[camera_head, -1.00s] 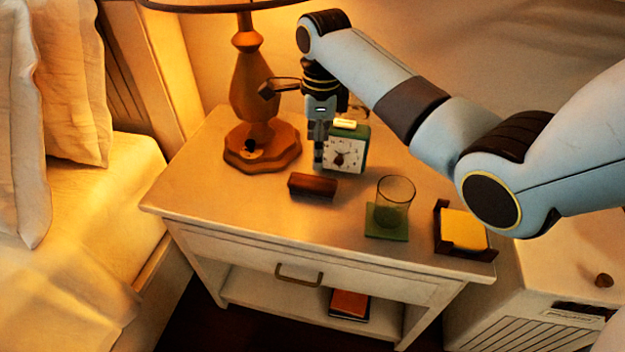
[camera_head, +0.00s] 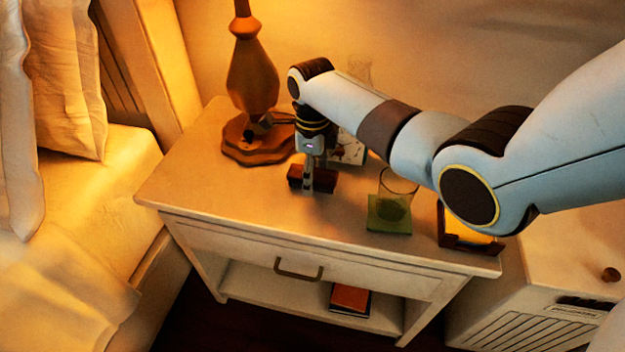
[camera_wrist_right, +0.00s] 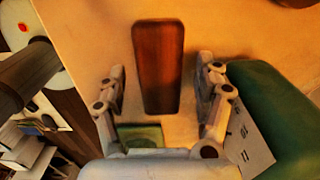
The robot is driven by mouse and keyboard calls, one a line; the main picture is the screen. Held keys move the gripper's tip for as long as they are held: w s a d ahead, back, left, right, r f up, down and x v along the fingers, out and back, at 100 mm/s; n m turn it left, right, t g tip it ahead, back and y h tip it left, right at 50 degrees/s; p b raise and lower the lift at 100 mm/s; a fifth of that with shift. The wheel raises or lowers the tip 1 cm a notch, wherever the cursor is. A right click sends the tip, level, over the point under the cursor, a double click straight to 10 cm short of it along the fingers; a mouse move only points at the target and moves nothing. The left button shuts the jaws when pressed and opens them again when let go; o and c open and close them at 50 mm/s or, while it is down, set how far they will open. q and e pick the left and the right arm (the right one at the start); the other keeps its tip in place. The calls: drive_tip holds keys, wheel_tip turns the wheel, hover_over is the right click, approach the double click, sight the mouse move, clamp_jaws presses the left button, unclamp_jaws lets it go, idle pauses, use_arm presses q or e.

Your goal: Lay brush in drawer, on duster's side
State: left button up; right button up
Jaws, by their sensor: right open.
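The brush (camera_head: 325,181) looks like a dark reddish-brown wooden block lying flat on the nightstand top; its bristles are not visible. It also shows in the right wrist view (camera_wrist_right: 158,65), lengthwise between the fingers. My right gripper (camera_head: 308,187) is pointed down at the brush. In the right wrist view my gripper (camera_wrist_right: 161,75) is open, one finger on each side of the brush, with gaps visible. The drawer (camera_head: 300,262) under the nightstand top is shut, its handle (camera_head: 298,270) on the front. No duster is visible. My left gripper is not in view.
A lamp (camera_head: 252,85) stands at the back left. A clock (camera_head: 352,150) is partly hidden behind my right arm. A glass (camera_head: 397,190) stands on a green coaster (camera_head: 388,218). A dark holder (camera_head: 470,243) is at the right edge. A book (camera_head: 350,300) lies on the lower shelf.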

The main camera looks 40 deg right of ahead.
drive_tip(key=shift+f, duration=0.3)
drive_tip(key=c, duration=1.4)
drive_tip(key=shift+r, duration=0.15)
